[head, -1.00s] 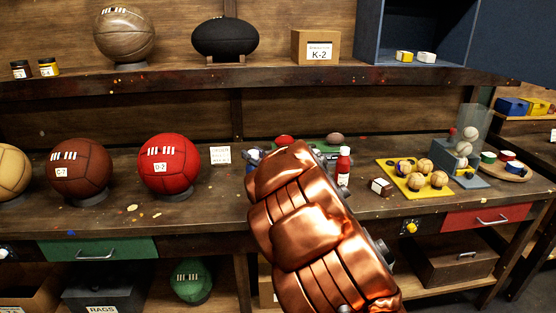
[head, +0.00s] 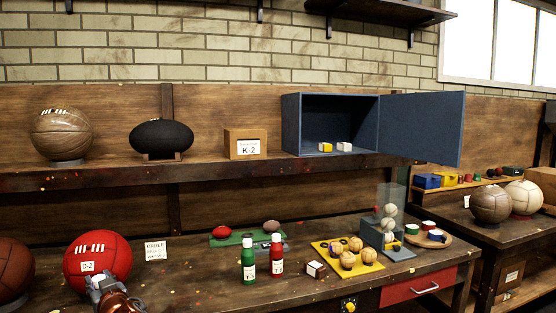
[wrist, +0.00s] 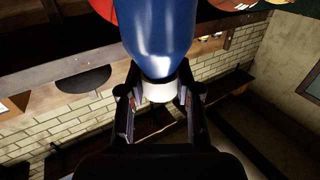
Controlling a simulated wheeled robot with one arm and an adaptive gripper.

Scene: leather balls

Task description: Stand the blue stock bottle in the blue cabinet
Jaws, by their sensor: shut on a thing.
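The blue stock bottle (wrist: 160,35) shows large in the wrist view, with a white band (wrist: 158,92) at its end. My gripper (wrist: 154,98) is shut on it around that white end, one finger on each side. The bottle's far end runs out of the top of the frame. The blue cabinet (head: 291,125) stands on the upper shelf in the head view, its door (head: 420,127) open to the right. The bottle and my gripper's fingers are not visible in the head view.
The K-2 box (head: 246,143) stands left of the cabinet on the shelf (head: 100,180). A green bottle (head: 248,260) and a red bottle (head: 277,255) stand on the bench below. The cabinet floor behind the two blocks looks clear.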

